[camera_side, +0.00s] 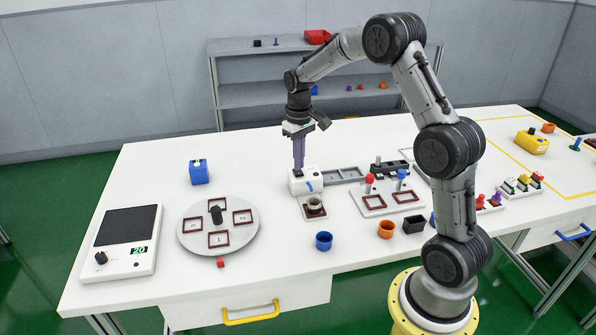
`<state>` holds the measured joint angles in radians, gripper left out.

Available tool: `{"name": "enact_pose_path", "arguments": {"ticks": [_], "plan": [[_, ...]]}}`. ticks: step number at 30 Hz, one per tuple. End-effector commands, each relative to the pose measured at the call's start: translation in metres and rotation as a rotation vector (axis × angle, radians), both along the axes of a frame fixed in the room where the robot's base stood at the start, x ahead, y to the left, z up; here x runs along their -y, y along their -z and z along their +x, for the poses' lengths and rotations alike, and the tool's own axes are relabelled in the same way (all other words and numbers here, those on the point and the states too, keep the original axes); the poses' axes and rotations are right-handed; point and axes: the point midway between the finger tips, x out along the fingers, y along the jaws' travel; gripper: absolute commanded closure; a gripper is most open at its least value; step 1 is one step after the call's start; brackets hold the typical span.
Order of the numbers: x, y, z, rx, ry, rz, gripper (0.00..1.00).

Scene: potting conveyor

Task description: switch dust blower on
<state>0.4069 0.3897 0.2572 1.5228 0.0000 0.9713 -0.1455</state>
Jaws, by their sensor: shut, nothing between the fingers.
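My gripper (298,166) is shut and empty, its purple fingers pointing straight down. The fingertips are over the top of a small white machine (300,185) near the middle of the table; I cannot tell whether they touch it. A blue lever (310,187) shows on the machine's front. No label shows which device is the dust blower; this white machine may be it. A small round cup (315,206) stands on a brown-framed pad just in front of it. The top of the machine is partly hidden by my fingers.
A round turntable (245,238) with framed spots and a white scale (125,262) reading 20 stand left. A blue box (199,172) is behind them. Blue (323,241) and orange (386,229) cups stand in front. A grey tray (344,175) and a two-frame plate (358,204) are right.

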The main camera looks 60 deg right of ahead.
Motion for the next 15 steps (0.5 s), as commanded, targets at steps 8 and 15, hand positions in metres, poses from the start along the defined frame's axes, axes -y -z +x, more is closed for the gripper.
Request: {"name": "enact_pose_path", "arguments": {"ticks": [8,15], "plan": [[-0.0001,0.0042,-0.0002,-0.001,0.000,0.000,1.00],[-0.0002,0.0076,-0.0003,-0.002,0.000,0.001,1.00]]}}
